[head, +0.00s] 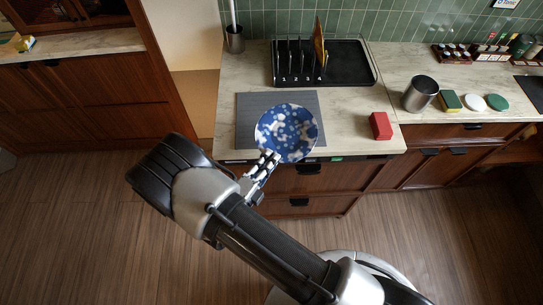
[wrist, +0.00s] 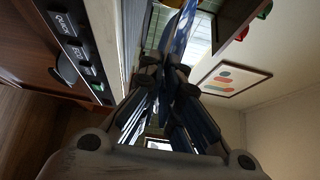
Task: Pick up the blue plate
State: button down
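The blue plate (head: 287,130), with white blotches, shows over the front right part of a grey mat (head: 250,112) in the head view. Its near rim reaches over the counter's front edge. My gripper (head: 270,162) is at this near rim, at the plate's lower left. In the wrist view the plate (wrist: 182,35) is seen nearly edge-on, and the fingertips (wrist: 165,70) are closed together on its rim. I cannot tell whether the plate touches the mat.
A black rack (head: 320,65) holding a brown board stands behind the plate. A red block (head: 380,126) lies to the right, with a metal cup (head: 421,94) and a sponge (head: 450,101) beyond. The counter between plate and red block is clear. Drawers are below.

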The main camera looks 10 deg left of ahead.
jog(key=s+a+r+p, duration=0.1)
jog(key=s+a+r, duration=0.1)
jog(key=s, duration=0.4)
jog(key=s+a+r+p, duration=0.1)
jog(key=s+a+r, duration=0.1)
jog(key=s, duration=0.4)
jog(key=shift+a+r, duration=0.35)
